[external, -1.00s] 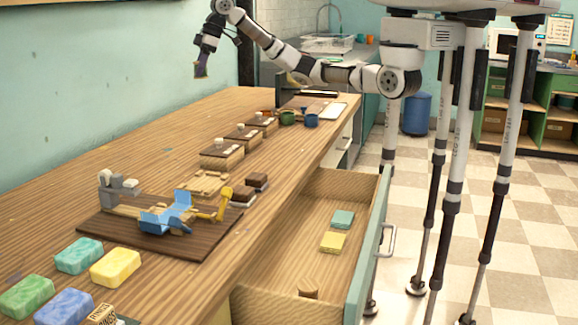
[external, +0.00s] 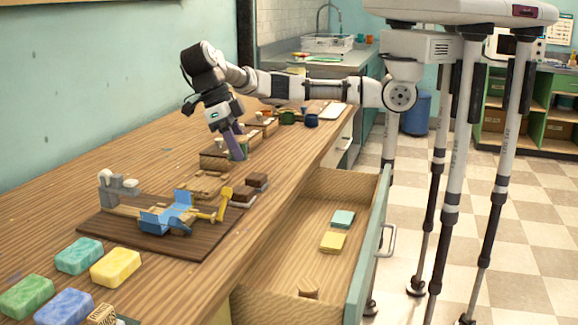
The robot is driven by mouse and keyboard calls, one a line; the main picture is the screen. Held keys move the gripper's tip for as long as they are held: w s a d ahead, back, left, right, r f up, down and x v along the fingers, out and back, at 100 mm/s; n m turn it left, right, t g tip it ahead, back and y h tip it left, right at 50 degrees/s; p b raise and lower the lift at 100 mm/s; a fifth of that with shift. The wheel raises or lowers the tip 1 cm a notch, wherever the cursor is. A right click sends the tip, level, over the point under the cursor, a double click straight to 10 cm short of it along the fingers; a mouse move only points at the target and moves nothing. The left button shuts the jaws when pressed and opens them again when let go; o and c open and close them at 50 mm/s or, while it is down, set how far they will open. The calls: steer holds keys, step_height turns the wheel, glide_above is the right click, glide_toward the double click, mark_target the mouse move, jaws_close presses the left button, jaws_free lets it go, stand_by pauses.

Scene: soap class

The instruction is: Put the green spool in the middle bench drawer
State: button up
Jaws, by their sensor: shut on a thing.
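My gripper (external: 236,150) is low over the bench top, pointing down beside the row of small wooden blocks. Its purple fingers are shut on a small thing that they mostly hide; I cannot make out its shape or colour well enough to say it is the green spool. An open bench drawer (external: 285,275) with a green front juts out at the right.
A dark board (external: 112,232) carries a blue cradle device (external: 170,215). Several soap bars, one yellow (external: 115,267), lie at the front left. Brown blocks (external: 250,186) sit near the bench edge.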

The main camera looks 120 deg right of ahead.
steer(key=s+a+f+n+h+b, duration=0.1)
steer(key=s+a+f+n+h, duration=0.25)
steer(key=s+a+n, duration=0.45)
steer(key=n+h, duration=0.3)
steer(key=n, duration=0.6)
glide_above(320, 274)
steer(key=w+a, duration=0.1)
step_height(320, 274, down, 3)
steer(key=shift+m+t+y, duration=0.25)
steer(key=shift+m+t, duration=0.05)
steer(key=shift+t, duration=0.1)
step_height(320, 274, down, 20)
steer(key=shift+a+r+b, duration=0.15)
steer(key=shift+r+b, duration=0.05)
steer(key=shift+b, duration=0.55)
steer(key=shift+f, duration=0.1)
steer(key=o, duration=1)
steer(key=shift+c, duration=0.2)
steer(key=v, duration=1.2)
steer(key=shift+b, duration=0.3)
